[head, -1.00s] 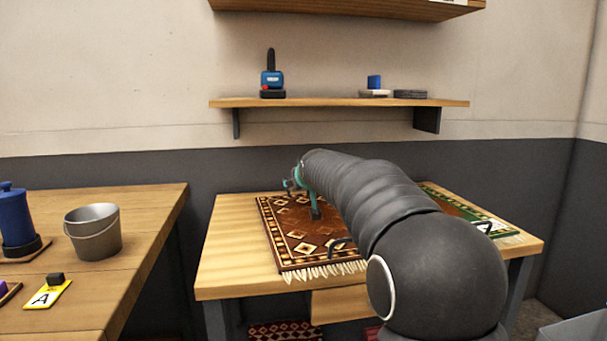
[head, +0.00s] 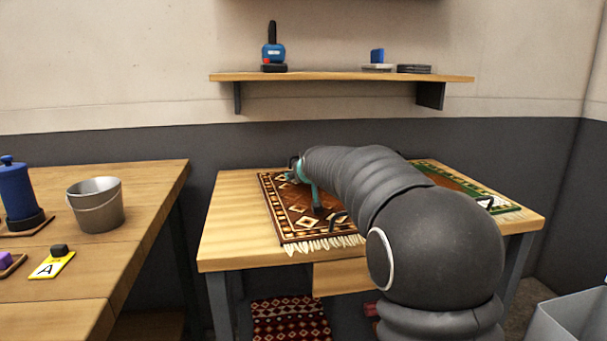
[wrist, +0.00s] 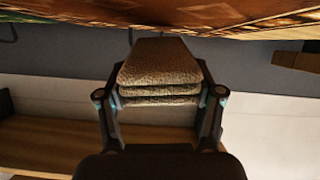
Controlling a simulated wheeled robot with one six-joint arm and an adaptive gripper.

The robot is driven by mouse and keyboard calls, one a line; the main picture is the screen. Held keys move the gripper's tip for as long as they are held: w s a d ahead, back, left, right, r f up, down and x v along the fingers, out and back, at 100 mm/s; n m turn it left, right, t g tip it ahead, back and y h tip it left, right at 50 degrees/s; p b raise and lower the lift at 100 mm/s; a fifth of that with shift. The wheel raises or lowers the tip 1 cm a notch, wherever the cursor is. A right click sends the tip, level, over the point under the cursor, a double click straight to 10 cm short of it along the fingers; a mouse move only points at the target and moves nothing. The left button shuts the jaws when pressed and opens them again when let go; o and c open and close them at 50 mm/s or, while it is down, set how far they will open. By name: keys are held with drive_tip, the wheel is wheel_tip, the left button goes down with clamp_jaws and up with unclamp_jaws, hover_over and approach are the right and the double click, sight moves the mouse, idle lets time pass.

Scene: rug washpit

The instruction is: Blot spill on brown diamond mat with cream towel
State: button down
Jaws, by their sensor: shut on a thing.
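The brown diamond mat (head: 290,226), with pale diamonds and a cream fringe, lies on the wooden table; my arm covers its right part. A patterned brown surface, apparently this mat, fills the top edge of the wrist view (wrist: 165,18). My gripper (wrist: 160,95) is shut on the folded towel (wrist: 160,62), which looks tan-brown in shadow. The towel's far end is close to the patterned surface; I cannot tell whether they touch. In the head view my gripper is over the mat, mostly hidden by my arm, and the towel is hidden. I cannot make out the spill.
A green-bordered mat (head: 470,190) lies at the table's right. A shelf (head: 340,77) with a blue tool (head: 273,50) hangs behind. The left table holds a metal bucket (head: 97,206), a blue canister (head: 18,195) and an A card (head: 52,265). The table's left end (head: 235,215) is clear.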

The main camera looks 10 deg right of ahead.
drive_tip(key=shift+f+b, duration=0.55)
drive_tip(key=shift+f, duration=0.1)
idle(1.9)
wheel_tip(320, 180, up, 5)
drive_tip(key=shift+f+p, duration=0.1)
drive_tip(key=shift+p, duration=1)
drive_tip(key=shift+r, duration=1.3)
